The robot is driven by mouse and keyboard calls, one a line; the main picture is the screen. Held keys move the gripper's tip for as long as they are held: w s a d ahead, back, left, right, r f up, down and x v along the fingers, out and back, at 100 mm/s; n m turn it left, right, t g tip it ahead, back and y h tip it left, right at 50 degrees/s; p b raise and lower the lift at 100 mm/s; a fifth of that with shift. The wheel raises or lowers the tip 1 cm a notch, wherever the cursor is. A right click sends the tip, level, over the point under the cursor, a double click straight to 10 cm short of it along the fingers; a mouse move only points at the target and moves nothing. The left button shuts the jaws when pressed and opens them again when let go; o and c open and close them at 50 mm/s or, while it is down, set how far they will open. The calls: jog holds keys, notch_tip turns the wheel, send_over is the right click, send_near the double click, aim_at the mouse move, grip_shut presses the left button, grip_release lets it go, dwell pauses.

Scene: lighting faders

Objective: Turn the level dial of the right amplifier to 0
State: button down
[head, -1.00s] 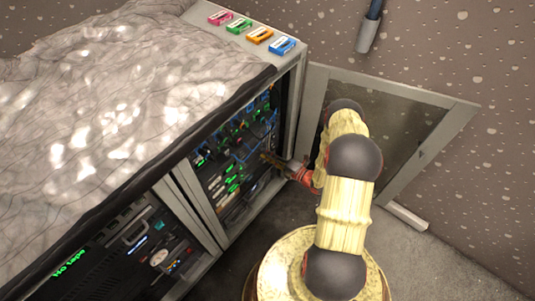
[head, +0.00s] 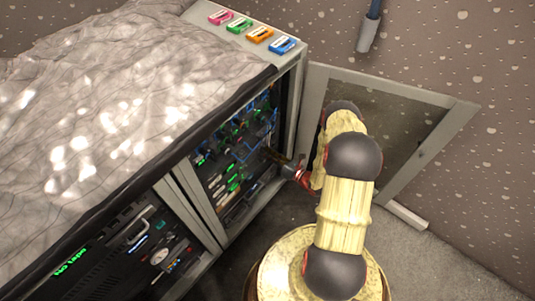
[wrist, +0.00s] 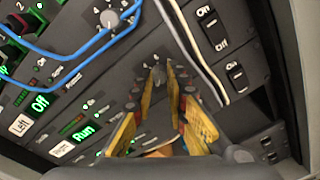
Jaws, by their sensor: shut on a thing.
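The right amplifier's level dial (wrist: 155,60) is a small grey knob, partly hidden at the tips of my gripper (wrist: 163,78). My gripper's yellow fingers are shut on this dial. Its pointer and setting cannot be read. Another grey dial (wrist: 110,18) sits higher up on the left amplifier. In the head view my gripper (head: 270,154) reaches into the rack's open bay.
Blue cables (wrist: 65,52) and a white cable (wrist: 190,45) cross the panel near my gripper. On/off switches (wrist: 235,75) lie to the right. The rack's open door (head: 437,135) stands beside my arm. Several coloured cassettes (head: 260,35) lie on top of the rack.

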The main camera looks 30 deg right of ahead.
jog(key=shift+f+n, duration=0.1)
jog(key=shift+n, duration=0.4)
jog(key=shift+s, duration=0.1)
jog(key=c, duration=1.8)
grip_release()
jog(key=shift+o, duration=0.2)
jog(key=f+v, duration=0.1)
jog(key=v, duration=1)
jog(key=shift+s+r, duration=0.4)
jog(key=shift+r, duration=0.15)
jog(key=shift+d, duration=0.1)
